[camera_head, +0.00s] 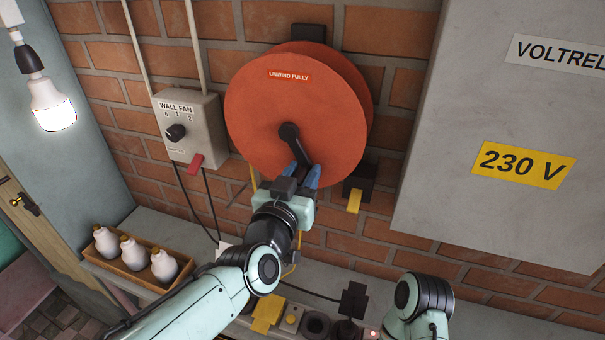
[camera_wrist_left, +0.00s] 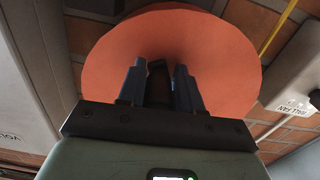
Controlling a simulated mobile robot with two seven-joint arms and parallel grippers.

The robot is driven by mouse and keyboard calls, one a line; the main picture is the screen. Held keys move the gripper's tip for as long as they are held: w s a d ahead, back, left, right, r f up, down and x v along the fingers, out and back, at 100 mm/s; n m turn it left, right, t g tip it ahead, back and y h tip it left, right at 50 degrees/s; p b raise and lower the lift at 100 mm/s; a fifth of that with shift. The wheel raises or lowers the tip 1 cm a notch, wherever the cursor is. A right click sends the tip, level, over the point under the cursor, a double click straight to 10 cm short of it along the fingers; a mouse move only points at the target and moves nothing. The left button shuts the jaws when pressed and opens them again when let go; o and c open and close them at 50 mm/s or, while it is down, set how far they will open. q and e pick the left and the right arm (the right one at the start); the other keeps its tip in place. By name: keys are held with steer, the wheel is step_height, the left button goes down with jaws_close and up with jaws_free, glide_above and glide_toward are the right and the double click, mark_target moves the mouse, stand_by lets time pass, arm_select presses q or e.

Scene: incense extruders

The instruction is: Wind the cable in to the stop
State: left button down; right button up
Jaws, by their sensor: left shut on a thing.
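The orange cable reel (camera_head: 275,105) hangs on the brick wall, with a red "UNWIND FULLY" label (camera_head: 290,76) on its face. A dark crank (camera_head: 291,138) runs down from its hub. My left gripper (camera_head: 306,176) reaches up to the reel's lower face, its blue fingers shut on the crank's handle end. In the left wrist view the dark handle (camera_wrist_left: 158,80) stands between the two fingers, in front of the orange disc. A thin yellow cable (camera_head: 253,176) shows below the reel, partly hidden by my gripper and arm. My right gripper is out of the picture.
A wall fan switch box (camera_head: 190,128) is left of the reel; a grey "230 V" cabinet (camera_head: 500,130) is right. A black bracket with a yellow tab (camera_head: 354,201) sits below right. White bottles in a tray (camera_head: 120,272) and plugs (camera_head: 352,300) stand on the ledge.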

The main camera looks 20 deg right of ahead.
arm_select(q)
steer(key=shift+s+r, duration=0.1)
steer(key=shift+r, duration=0.15)
